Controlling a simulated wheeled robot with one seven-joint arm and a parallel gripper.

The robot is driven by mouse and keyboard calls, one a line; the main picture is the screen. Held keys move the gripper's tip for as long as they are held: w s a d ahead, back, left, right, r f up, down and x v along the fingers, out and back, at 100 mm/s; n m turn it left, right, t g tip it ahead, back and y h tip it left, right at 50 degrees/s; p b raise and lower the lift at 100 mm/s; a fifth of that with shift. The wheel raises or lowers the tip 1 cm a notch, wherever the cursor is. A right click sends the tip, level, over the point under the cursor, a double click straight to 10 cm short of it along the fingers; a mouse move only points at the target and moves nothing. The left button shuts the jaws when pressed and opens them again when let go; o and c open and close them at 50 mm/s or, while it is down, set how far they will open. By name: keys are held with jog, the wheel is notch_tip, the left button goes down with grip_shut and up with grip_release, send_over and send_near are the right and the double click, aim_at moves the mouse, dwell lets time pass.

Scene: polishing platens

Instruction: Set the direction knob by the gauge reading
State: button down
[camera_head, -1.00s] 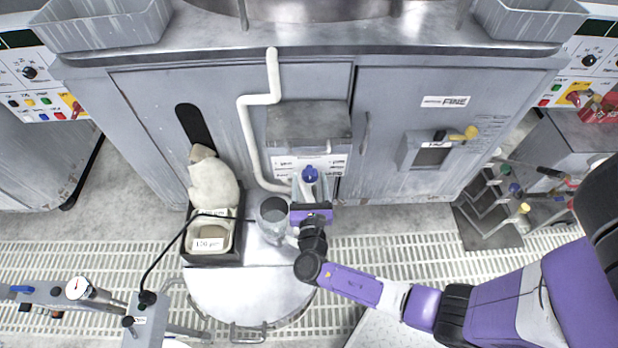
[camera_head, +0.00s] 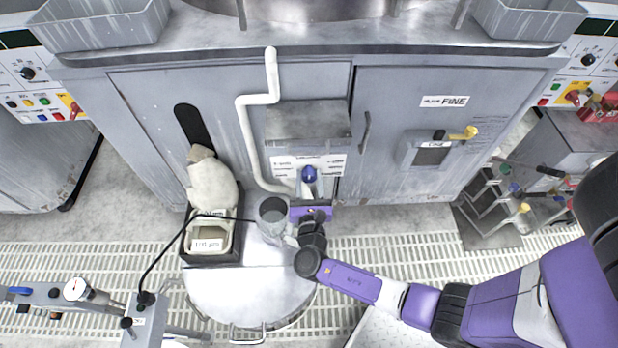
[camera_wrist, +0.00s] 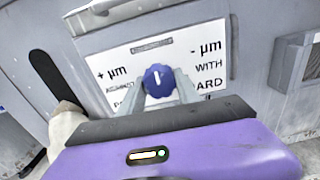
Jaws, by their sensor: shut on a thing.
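The direction knob (camera_head: 309,174) is blue and sits low on the label panel below a grey box. In the wrist view the knob (camera_wrist: 158,82) shows a white pointer line standing near upright. The panel (camera_wrist: 128,58) reads "+ µm" on the left and "- µm" on the right; some words are hidden by my gripper. My gripper (camera_wrist: 160,90) is shut on the knob, one finger on each side. It also shows in the head view (camera_head: 309,188). A round white dial gauge (camera_head: 75,289) lies at the lower left; its reading is too small to tell.
A clear jar (camera_head: 272,217) stands on the round metal table (camera_head: 245,298), close left of my gripper. A white bent pipe (camera_head: 243,130) runs down left of the panel. A grey box (camera_head: 308,122) overhangs it. A black tray (camera_head: 213,259) stands further left.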

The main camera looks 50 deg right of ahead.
jog(key=shift+f+m, duration=0.1)
jog(key=shift+m, duration=0.2)
jog(key=m+b, duration=0.3)
jog(key=shift+m, duration=0.3)
jog(key=shift+w+m+b, duration=0.1)
jog(key=shift+m+b, duration=1.7)
jog(key=shift+m, duration=0.4)
jog(key=shift+r, duration=0.2)
jog(key=c, duration=0.9)
grip_release()
jog(key=shift+o, duration=0.2)
jog(key=shift+a, duration=0.1)
jog(key=v, duration=0.7)
jog(key=shift+s+a, duration=0.25)
jog(key=shift+a, duration=0.05)
